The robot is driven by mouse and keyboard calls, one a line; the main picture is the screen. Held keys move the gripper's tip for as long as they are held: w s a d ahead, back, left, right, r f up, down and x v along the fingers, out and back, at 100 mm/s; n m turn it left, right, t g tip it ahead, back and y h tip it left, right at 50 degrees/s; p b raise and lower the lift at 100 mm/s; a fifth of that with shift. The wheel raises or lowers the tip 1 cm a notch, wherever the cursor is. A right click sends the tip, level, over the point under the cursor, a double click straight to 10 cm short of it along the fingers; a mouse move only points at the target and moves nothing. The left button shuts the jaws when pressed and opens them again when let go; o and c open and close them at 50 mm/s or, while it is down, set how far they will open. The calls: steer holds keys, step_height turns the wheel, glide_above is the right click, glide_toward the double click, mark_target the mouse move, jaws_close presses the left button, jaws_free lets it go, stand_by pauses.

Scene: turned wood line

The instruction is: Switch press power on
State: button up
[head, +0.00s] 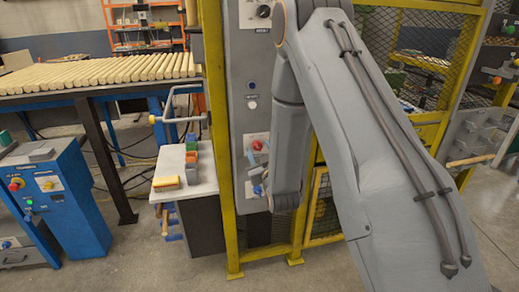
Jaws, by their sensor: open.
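The press control panel (232,60) is a tall grey face beside a yellow frame, left of my arm. At its top is a black rotary knob (263,11) on a white plate. Below are a small blue button (252,85) and a white button (252,104). I cannot read the labels or tell which control is press power. My grey arm hangs in front of the panel's right side; its gripper cannot be made out.
A yellow mesh guard (435,50) stands behind my arm. A small white table (200,186) with coloured blocks stands left of the panel. Farther left are a blue control cabinet (75,215) and a rack of wooden rods (100,72). Bare floor (150,265) lies in front.

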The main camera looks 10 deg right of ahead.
steer(key=shift+w, duration=0.2)
steer(key=shift+c, duration=0.3)
steer(key=c, duration=1)
steer(key=shift+m, duration=0.3)
steer(key=m+b, duration=0.2)
steer(key=m, duration=0.3)
steer(key=m+b, duration=0.1)
steer(key=m, duration=0.5)
steer(key=shift+b, duration=0.35)
steer(key=shift+m, duration=0.3)
